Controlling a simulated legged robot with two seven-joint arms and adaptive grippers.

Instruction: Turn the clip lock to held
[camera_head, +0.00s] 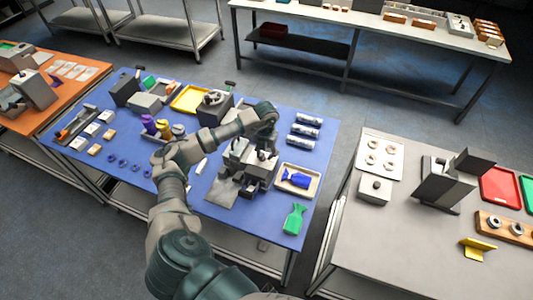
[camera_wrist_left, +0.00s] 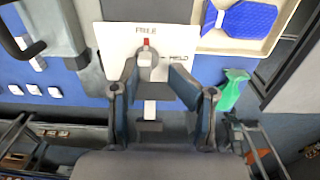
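The clip lock is a white plate (camera_wrist_left: 115,42) marked FREE at its top and HELD at its right in the left wrist view. A pale grey knob (camera_wrist_left: 148,59) sits on it, with a red mark at its upper end towards FREE. My left gripper (camera_wrist_left: 163,92) is open, its two dark fingers apart on either side below the knob. I cannot tell whether they touch anything. In the head view my left gripper (camera_head: 257,158) is over a grey fixture (camera_head: 238,172) on the blue table; my arm and gripper partly hide it. My right gripper is out of view.
On the blue table (camera_head: 222,226), a tray holding a blue item (camera_head: 298,180) and a green item (camera_head: 294,219) are right of the fixture. Several cylinders (camera_head: 304,131) lie behind. A yellow tray (camera_head: 190,98) is farther back. A grey table (camera_head: 365,240) stands right, across a gap.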

